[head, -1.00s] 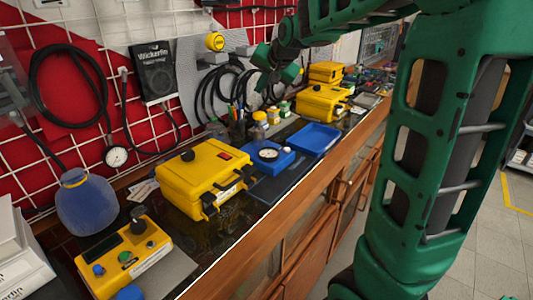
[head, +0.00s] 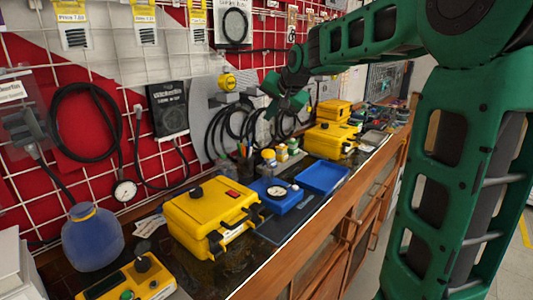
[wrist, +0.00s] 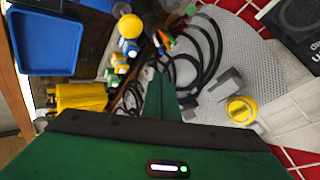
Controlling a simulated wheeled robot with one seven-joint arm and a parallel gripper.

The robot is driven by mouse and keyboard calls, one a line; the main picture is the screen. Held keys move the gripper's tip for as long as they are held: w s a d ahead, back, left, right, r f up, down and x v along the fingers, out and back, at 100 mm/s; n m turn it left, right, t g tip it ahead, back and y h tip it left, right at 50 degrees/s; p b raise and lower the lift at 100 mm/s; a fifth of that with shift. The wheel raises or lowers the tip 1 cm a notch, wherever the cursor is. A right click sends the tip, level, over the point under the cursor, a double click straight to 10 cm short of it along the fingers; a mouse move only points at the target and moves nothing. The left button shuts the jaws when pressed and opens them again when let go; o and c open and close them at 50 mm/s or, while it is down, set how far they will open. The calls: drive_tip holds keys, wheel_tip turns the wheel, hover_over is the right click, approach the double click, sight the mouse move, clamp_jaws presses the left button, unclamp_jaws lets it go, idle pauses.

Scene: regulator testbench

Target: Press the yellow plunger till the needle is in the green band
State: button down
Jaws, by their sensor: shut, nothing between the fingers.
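A round yellow knob-like part (head: 228,81), which may be the plunger, is on a grey bracket at the back wall. It also shows in the wrist view (wrist: 241,110), right of the gripper. A white dial gauge (head: 277,191) sits on a blue block (head: 284,203) on the bench; its needle and any green band are too small to read. My gripper (head: 270,108) hangs in the air right of the yellow knob, apart from it. In the wrist view the gripper (wrist: 160,84) has its fingers together and empty.
A yellow case (head: 207,211) and a blue tray (head: 322,176) stand on the bench near the gauge. More yellow cases (head: 331,140) are farther back. Black hoses (head: 231,128) hang on the wall below my gripper. A blue flask (head: 92,238) is at the left.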

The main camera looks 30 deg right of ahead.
sight(269, 151)
drive_tip(key=shift+f, duration=4.45)
drive_tip(key=shift+s+f, duration=0.15)
drive_tip(key=shift+f, duration=1.8)
drive_tip(key=shift+r, duration=0.15)
idle(0.5)
drive_tip(key=shift+r, duration=1.9)
